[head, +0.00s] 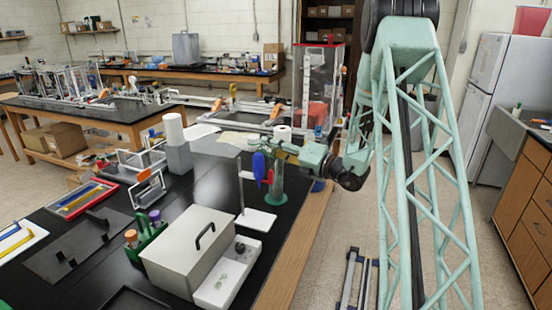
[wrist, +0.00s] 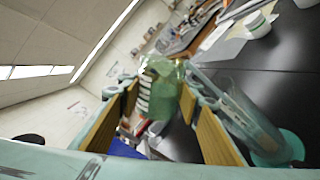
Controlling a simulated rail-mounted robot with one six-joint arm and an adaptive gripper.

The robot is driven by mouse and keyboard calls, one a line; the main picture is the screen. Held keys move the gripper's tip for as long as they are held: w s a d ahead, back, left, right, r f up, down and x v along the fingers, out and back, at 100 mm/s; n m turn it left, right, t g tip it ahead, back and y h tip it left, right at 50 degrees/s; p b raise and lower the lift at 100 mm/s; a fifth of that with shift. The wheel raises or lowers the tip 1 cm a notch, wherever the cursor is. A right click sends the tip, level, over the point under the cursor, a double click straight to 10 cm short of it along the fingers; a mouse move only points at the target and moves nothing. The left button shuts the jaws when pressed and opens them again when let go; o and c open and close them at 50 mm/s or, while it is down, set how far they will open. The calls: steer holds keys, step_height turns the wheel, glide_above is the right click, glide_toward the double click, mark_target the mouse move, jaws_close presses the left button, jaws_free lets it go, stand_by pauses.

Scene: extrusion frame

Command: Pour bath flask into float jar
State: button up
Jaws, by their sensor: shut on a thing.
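My gripper (wrist: 160,100) is shut on a green, see-through flask (wrist: 166,88) with white markings, seen between its two fingers in the wrist view. I take it to be the bath flask. A tall teal glass cylinder with a round foot, likely the float jar (wrist: 248,122), stands on the black bench to the right of the fingers. In the head view this jar (head: 277,186) stands near the bench's right edge, below my gripper (head: 268,148). The flask is hard to make out there. The wrist picture is rolled, and I cannot tell the flask's exact tilt or contents.
A stand (head: 257,220) with a white base and thin rod is beside the jar, with blue and red parts close by. A grey lidded box (head: 188,252) stands in front, by a green rack (head: 146,240).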

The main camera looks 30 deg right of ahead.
steer(key=shift+r+m+p, duration=0.25)
steer(key=shift+m+p, duration=0.25)
steer(key=shift+p, duration=0.1)
stand_by(0.7)
steer(key=shift+d+f+m+p, duration=0.15)
steer(key=shift+f+m+p, duration=0.2)
steer(key=shift+m+p, duration=0.45)
stand_by(1.3)
steer(key=shift+r+m+p, duration=0.35)
steer(key=shift+m+p, duration=0.65)
steer(key=shift+p, duration=0.55)
steer(key=shift+w+d+f+m+p, duration=0.2)
steer(key=shift+f+m+p, duration=0.2)
steer(key=shift+m+p, duration=0.6)
stand_by(0.5)
steer(key=shift+r+p, duration=0.1)
steer(key=shift+p, duration=0.55)
